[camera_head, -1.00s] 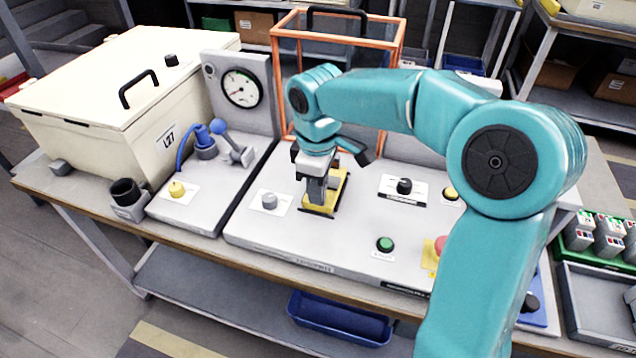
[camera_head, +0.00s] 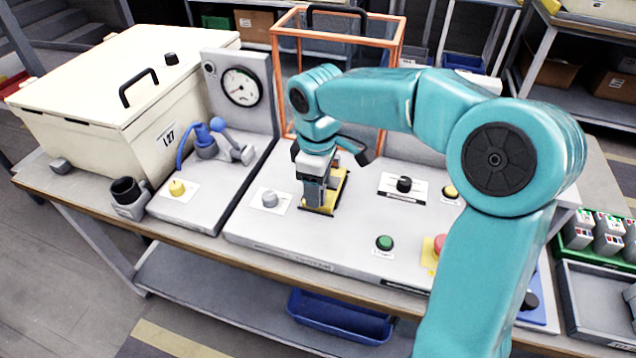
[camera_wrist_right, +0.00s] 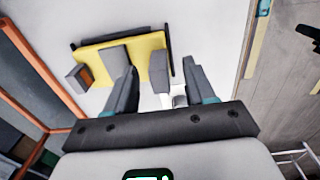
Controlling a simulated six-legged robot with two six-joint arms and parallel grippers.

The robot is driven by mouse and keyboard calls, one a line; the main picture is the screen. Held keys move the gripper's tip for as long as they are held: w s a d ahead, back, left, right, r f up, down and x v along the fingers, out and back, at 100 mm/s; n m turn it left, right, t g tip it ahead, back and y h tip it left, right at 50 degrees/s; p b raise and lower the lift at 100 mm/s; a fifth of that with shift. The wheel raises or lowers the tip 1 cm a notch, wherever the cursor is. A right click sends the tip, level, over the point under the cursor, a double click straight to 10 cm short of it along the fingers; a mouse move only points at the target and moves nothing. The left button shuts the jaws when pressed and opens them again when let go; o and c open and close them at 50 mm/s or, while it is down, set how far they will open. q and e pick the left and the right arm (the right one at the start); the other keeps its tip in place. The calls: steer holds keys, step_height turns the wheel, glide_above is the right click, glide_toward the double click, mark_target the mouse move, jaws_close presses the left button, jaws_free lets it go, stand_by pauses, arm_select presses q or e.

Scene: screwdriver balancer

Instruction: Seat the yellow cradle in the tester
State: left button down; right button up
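The yellow cradle (camera_head: 339,188) lies on the grey tester panel (camera_head: 285,238), with dark bars along its edges. My left gripper is out of view.
An orange-framed guard (camera_head: 403,50) stands behind the panel. A grey knob (camera_head: 270,199), black knob (camera_head: 404,185) and green button (camera_head: 384,243) surround the cradle. A gauge (camera_head: 241,87) and a cream lidded box (camera_head: 110,85) are at left. The panel's front strip is clear.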

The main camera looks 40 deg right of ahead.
steer(key=shift+f, duration=0.1)
step_height(320, 180, up, 16)
steer(key=p, duration=0.4)
steer(key=shift+s+a+r, duration=0.15)
steer(key=shift+a+r, duration=0.05)
steer(key=shift+r, duration=0.05)
steer(key=shift+r, duration=0.1)
step_height(320, 180, up, 12)
steer(key=p, duration=1.2)
steer(key=shift+p, duration=0.35)
